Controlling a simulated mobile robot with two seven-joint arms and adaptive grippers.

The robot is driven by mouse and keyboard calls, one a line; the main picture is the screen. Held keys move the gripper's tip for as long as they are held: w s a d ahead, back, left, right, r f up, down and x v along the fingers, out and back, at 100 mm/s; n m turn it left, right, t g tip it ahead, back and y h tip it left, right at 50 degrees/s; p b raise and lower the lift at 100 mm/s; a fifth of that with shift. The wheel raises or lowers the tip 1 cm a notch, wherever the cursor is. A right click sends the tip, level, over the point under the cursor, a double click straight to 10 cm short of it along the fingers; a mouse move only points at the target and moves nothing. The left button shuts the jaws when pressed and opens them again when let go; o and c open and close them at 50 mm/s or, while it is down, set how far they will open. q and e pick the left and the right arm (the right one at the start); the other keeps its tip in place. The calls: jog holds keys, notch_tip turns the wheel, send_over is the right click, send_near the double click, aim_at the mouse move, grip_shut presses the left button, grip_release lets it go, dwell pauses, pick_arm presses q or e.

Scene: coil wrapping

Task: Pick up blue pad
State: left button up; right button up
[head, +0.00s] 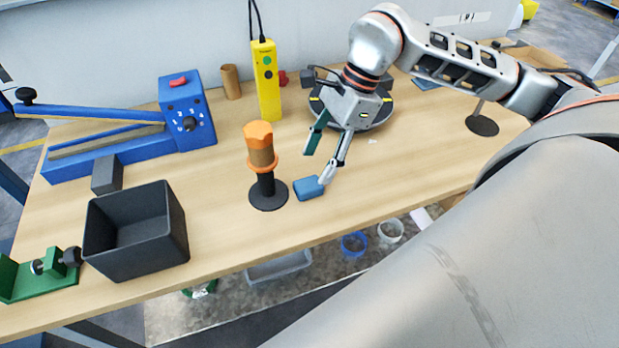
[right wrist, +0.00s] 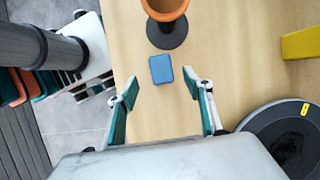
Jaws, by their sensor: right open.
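The blue pad (head: 307,187) is a small flat block lying on the wooden table, just right of the round base of the orange-topped stand. In the right wrist view the blue pad (right wrist: 161,69) lies flat, ahead of the fingertips and roughly midway between them. My right gripper (head: 318,167) is open and empty, above the table. In the head view one fingertip overlaps the pad's right edge; I cannot tell whether it touches. The right gripper's teal-padded fingers (right wrist: 161,84) are spread wide in the wrist view. My left gripper is not in view.
The orange and brown spool stand (head: 263,160) stands close beside the pad. A black bin (head: 175,228) and a blue lever tool (head: 188,112) are to the left. A yellow control box (head: 266,80) stands behind. Bare table lies right of the pad.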

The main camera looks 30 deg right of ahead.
aim_at(303, 185)
jog(key=x, duration=0.7)
jog(key=shift+w+a+f+p, duration=0.1)
jog(key=shift+a+p, duration=0.25)
jog(key=shift+a, duration=0.05)
jog(key=c, duration=1)
